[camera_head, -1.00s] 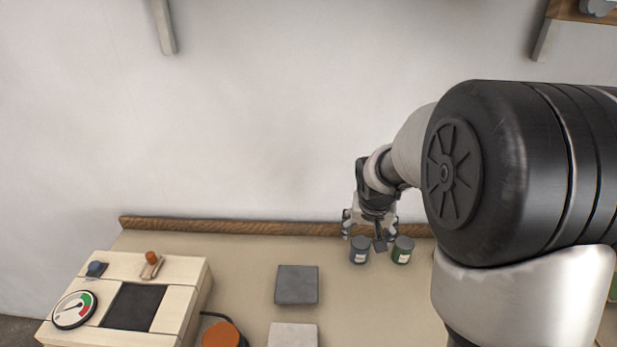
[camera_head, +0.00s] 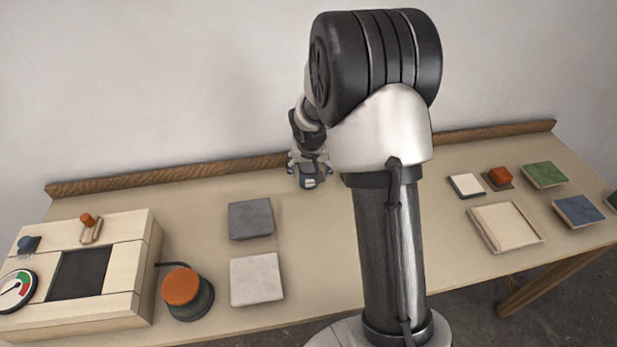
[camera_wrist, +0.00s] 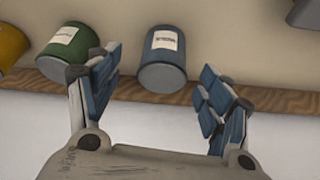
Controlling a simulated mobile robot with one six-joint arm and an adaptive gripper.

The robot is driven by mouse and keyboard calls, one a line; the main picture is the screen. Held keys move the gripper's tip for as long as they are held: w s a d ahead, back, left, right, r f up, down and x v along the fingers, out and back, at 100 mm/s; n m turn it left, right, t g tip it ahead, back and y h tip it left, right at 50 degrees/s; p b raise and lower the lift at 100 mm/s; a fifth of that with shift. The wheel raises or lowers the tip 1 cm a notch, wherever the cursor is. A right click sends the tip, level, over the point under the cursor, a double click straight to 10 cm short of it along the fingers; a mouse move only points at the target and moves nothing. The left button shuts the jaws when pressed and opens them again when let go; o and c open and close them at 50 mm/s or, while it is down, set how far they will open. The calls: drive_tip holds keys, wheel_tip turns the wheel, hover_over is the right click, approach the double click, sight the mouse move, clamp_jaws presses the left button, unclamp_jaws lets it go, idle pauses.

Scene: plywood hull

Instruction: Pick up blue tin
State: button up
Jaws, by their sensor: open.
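The blue tin (camera_wrist: 163,58) has a white label and shows in the upper middle of the wrist view. In the head view the blue tin (camera_head: 309,183) stands near the back of the table, below my gripper (camera_head: 308,170). In the wrist view my gripper (camera_wrist: 160,92) is open, one finger on each side of the tin's lower end in the picture. Gaps show between the tin and both fingers. I cannot tell how far the fingertips reach along it.
A green tin (camera_wrist: 70,47) is close beside the left finger, with a yellow tin (camera_wrist: 10,45) farther left. A wooden rail (camera_head: 170,177) runs along the table's back. A dark grey square (camera_head: 251,219) lies front-left of the blue tin. My arm hides the table's middle.

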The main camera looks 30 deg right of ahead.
drive_tip(key=b+x, duration=0.2)
drive_tip(key=x, duration=0.3)
drive_tip(key=shift+w+a, duration=0.15)
drive_tip(key=shift+a, duration=0.05)
drive_tip(key=shift+r, duration=0.1)
drive_tip(key=c, duration=1.3)
drive_tip(key=shift+r, duration=0.1)
